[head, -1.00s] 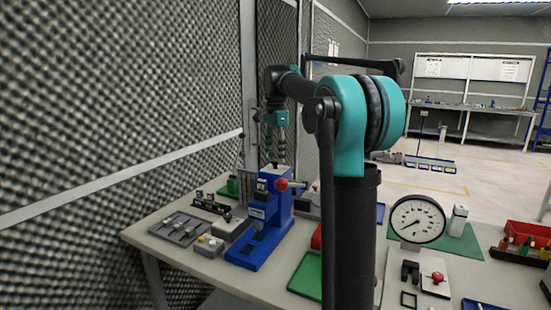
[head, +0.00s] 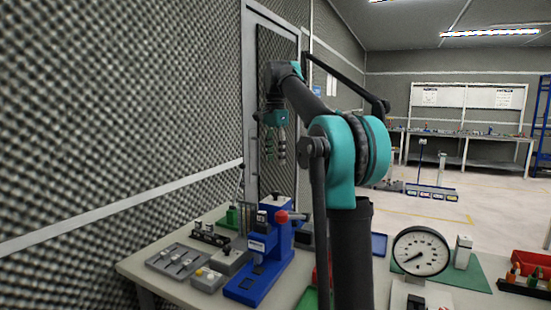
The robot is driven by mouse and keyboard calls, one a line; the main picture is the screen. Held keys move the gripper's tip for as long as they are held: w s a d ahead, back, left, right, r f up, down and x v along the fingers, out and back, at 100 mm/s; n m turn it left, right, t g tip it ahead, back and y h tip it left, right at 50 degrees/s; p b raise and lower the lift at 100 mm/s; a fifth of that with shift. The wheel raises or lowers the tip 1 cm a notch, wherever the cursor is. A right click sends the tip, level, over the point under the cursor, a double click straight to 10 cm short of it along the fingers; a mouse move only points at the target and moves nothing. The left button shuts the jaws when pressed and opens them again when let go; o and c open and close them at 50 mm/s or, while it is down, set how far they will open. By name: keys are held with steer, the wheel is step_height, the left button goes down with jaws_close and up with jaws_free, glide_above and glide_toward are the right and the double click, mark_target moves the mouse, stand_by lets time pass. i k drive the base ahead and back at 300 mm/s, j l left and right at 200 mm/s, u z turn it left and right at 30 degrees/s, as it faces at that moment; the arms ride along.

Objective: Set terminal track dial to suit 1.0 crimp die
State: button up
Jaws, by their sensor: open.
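A blue bench press (head: 262,250) with a red-knobbed lever stands on the table in the head view. The terminal track dial cannot be told apart on it at this size. My gripper (head: 275,157) hangs fingers-down in the air above and behind the press, clear of it. Its dark fingers are apart, with nothing seen between them. A grey tray (head: 163,262) with several small metal pieces lies left of the press. A grey block with yellow buttons (head: 207,280) sits beside it. I cannot tell which piece is the 1.0 crimp die.
A foam-covered wall (head: 110,120) runs along the left. A round gauge (head: 420,251) stands on the right, near a green mat (head: 470,274) and a red bin (head: 530,262). My arm hides the table's middle. The air around my gripper looks free.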

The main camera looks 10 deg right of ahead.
mark_target(226, 249)
steer(key=k, duration=1)
